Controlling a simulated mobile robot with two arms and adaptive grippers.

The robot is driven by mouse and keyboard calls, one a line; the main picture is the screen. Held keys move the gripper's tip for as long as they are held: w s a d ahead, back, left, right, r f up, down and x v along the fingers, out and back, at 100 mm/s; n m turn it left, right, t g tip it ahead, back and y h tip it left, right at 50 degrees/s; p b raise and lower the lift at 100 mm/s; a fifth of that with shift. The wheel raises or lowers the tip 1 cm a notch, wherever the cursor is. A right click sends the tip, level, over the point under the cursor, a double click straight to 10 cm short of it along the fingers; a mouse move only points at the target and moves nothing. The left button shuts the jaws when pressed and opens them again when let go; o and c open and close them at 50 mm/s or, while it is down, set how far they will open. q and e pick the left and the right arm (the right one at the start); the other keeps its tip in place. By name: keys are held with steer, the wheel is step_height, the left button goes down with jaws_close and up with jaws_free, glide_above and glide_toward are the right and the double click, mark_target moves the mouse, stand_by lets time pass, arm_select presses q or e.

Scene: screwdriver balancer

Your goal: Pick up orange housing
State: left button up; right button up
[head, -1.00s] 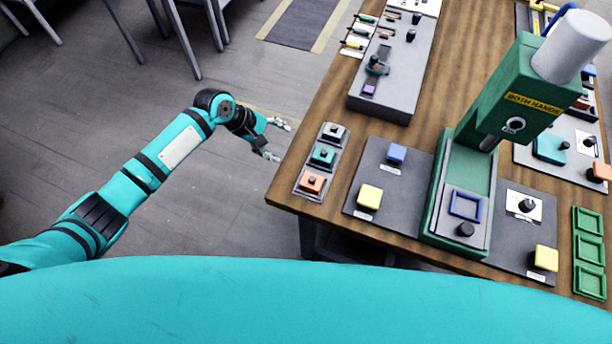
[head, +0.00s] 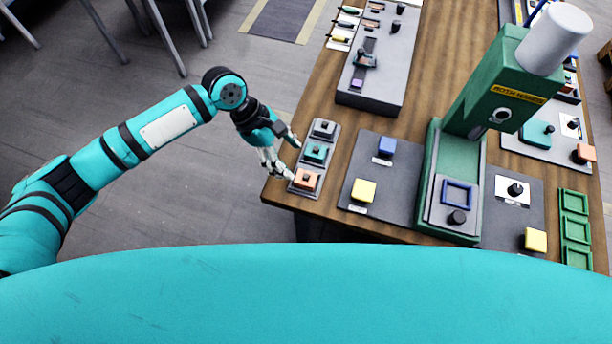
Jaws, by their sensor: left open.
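The orange housing (head: 305,180) is a small square block with a dark centre. It sits in the nearest slot of a grey tray (head: 299,191) at the table's left edge. My left gripper (head: 294,160) is open at the left side of this tray. One finger is close to the orange housing and the other is near the teal housing (head: 315,153) behind it. I cannot tell whether a finger touches either. My right gripper is not in view.
A dark housing (head: 323,129) sits in the tray's far slot. Right of the tray is a grey mat (head: 372,212) with a blue block (head: 387,146) and a yellow block (head: 364,190). A green press (head: 455,160) stands beyond it. Bare wood lies between tray and mat.

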mark_target(306, 176)
arm_select(q)
steer(key=shift+x, duration=0.9)
steer(key=x, duration=0.2)
steer(key=p+x, duration=0.1)
steer(key=x, duration=0.1)
steer(key=shift+s+d+f+p, duration=0.2)
steer(key=shift+s+d+p, duration=0.05)
steer(key=shift+d+p, duration=0.1)
steer(key=shift+d+f, duration=0.15)
steer(key=shift+f, duration=0.15)
steer(key=shift+c, duration=0.2)
steer(key=shift+c, duration=1.3)
steer(key=c, duration=1)
steer(key=shift+o, duration=0.2)
steer(key=shift+r, duration=0.15)
